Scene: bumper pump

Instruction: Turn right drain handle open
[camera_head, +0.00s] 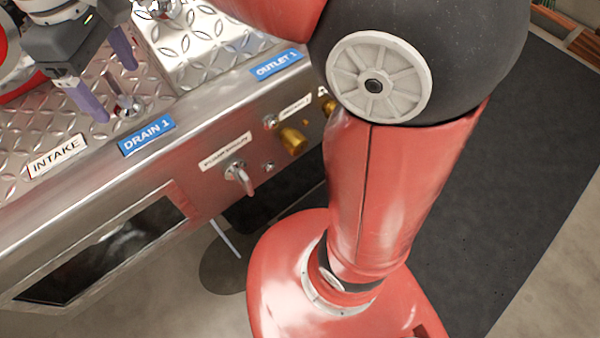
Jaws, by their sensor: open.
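My gripper (113,91) is at the upper left with its two purple fingers apart and pointing down over the diamond-plate deck. A small metal lever handle (127,103) stands on the deck just behind the blue DRAIN 1 label (147,136). The handle is just to the right of the fingertips' gap; I cannot tell whether either finger touches it. Nothing shows held between the fingers. No label in view reads "right drain".
The bumper's front panel carries another metal lever (240,178) under a small white label, and a brass fitting (292,141). An INTAKE label (57,156) is at left, and a blue OUTLET 1 label (277,65) is farther right. A raised diamond-plate box (205,50) stands right of my gripper.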

